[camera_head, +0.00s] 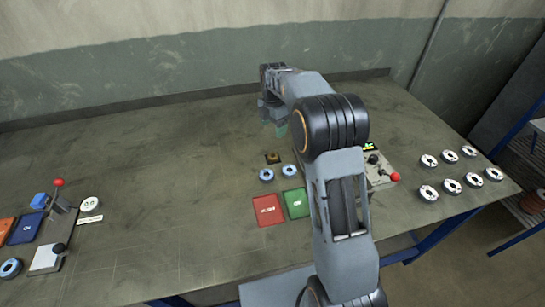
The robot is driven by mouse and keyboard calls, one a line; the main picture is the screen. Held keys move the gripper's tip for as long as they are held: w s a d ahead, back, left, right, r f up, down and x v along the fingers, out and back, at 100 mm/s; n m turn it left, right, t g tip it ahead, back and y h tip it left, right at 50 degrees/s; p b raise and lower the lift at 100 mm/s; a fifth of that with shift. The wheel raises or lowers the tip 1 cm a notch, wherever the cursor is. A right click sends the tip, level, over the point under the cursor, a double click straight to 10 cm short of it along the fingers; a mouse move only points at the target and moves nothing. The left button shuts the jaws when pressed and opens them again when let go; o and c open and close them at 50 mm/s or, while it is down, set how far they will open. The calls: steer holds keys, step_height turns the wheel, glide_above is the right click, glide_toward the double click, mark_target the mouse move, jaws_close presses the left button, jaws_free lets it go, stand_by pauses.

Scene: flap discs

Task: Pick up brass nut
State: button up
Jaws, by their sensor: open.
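A small brown-and-brass piece (272,158), which looks like the brass nut, lies on the workbench (160,165) just behind two blue-rimmed discs. It is too small to make out its shape well. My gripper (279,129) hangs over the bench behind and slightly right of this piece, apart from it. The gripper is open, and I see nothing held in it. My arm hides part of the bench to the right.
Several discs (451,186) lie far right. Another lever fixture (52,247) stands left. The bench's left middle is clear.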

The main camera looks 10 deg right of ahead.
glide_above(273, 153)
steer(key=s, duration=0.1)
steer(key=shift+n, duration=0.4)
steer(key=f, duration=0.8)
steer(key=shift+a+p, duration=0.2)
steer(key=shift+p, duration=0.2)
steer(key=shift+s+f+p, duration=0.1)
steer(key=shift+f+p, duration=0.75)
steer(key=shift+f, duration=2.3)
steer(key=shift+c, duration=0.5)
steer(key=c, duration=1)
steer(key=shift+r, duration=0.15)
